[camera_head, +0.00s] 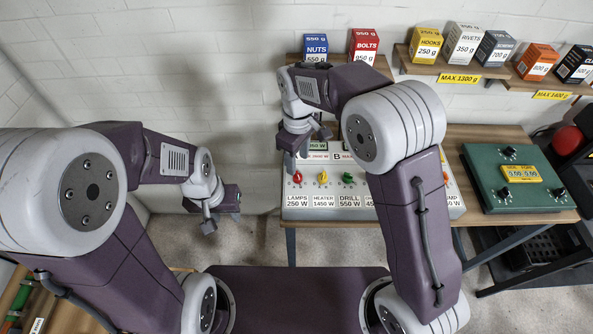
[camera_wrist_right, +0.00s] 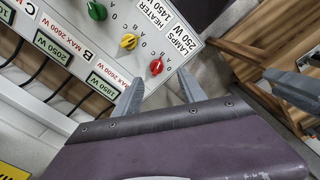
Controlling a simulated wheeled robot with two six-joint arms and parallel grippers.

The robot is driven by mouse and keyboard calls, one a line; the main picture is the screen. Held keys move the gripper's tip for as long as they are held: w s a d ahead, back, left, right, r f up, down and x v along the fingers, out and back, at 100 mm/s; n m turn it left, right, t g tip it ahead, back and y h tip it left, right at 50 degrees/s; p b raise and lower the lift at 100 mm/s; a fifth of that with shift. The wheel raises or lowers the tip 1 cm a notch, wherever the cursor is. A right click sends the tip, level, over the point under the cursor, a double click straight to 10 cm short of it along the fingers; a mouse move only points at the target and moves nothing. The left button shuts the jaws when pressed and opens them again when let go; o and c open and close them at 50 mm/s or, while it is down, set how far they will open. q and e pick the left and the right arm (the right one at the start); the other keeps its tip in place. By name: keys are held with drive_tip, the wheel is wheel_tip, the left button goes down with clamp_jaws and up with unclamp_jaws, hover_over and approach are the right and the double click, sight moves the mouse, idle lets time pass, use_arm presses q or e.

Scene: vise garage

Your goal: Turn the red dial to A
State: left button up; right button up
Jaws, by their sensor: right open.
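The red dial (camera_head: 298,178) is at the left end of the sloped control panel (camera_head: 290,208), above the label "LAMPS 250 W". It also shows in the right wrist view (camera_wrist_right: 157,66), with small letters around it; I cannot tell which letter it points at. My right gripper (camera_head: 291,165) is at the panel's left end by the dial. In the wrist view its fingers (camera_wrist_right: 159,80) are apart and empty, with the red dial just beyond the gap between the tips. My left gripper (camera_head: 226,205) hangs left of the panel, away from it; its finger gap is unclear.
A yellow dial (camera_head: 322,178) and a green dial (camera_head: 347,179) sit right of the red one, close by. My right arm covers part of the panel. A green box (camera_head: 515,178) with black knobs stands on the bench at right. Shelves with weight boxes hang behind.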

sight(298, 174)
drive_tip(key=f, duration=0.2)
drive_tip(key=w+f, duration=0.1)
drive_tip(key=f, duration=0.4)
drive_tip(key=shift+w+f, duration=0.15)
drive_tip(key=shift+s+f, duration=0.25)
drive_tip(key=shift+f, duration=0.15)
drive_tip(key=shift+w+f, duration=0.1)
drive_tip(key=shift+w, duration=0.05)
clamp_jaws()
